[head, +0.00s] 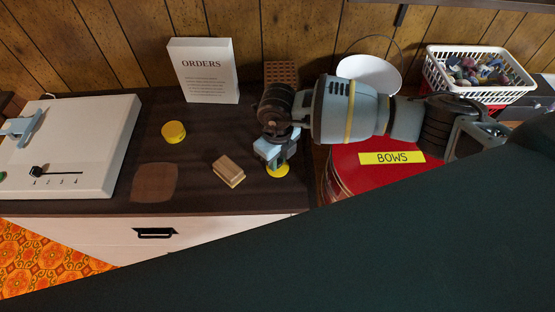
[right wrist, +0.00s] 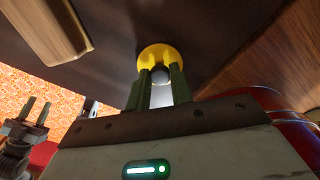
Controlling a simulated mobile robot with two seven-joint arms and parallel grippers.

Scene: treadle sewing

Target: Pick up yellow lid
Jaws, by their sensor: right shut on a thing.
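The yellow lid (head: 278,171) is a flat round disc at the right end of the dark counter top. My right gripper (head: 276,158) points down over it. In the right wrist view the lid (right wrist: 172,54) shows a round knob, and my right gripper (right wrist: 160,76) is shut on that knob. I cannot tell whether the lid rests on the counter or is just above it. My left gripper (right wrist: 36,111) shows at the left of the right wrist view, its two fingers apart and empty. It is outside the head view.
A yellow round tin (head: 174,133) and a wooden block (head: 229,171) stand left of the lid. An ORDERS sign (head: 203,71) and a brown perforated block (head: 281,71) stand behind. A red BOWS tin (head: 375,177) is close on the right. A white machine (head: 75,135) fills the left.

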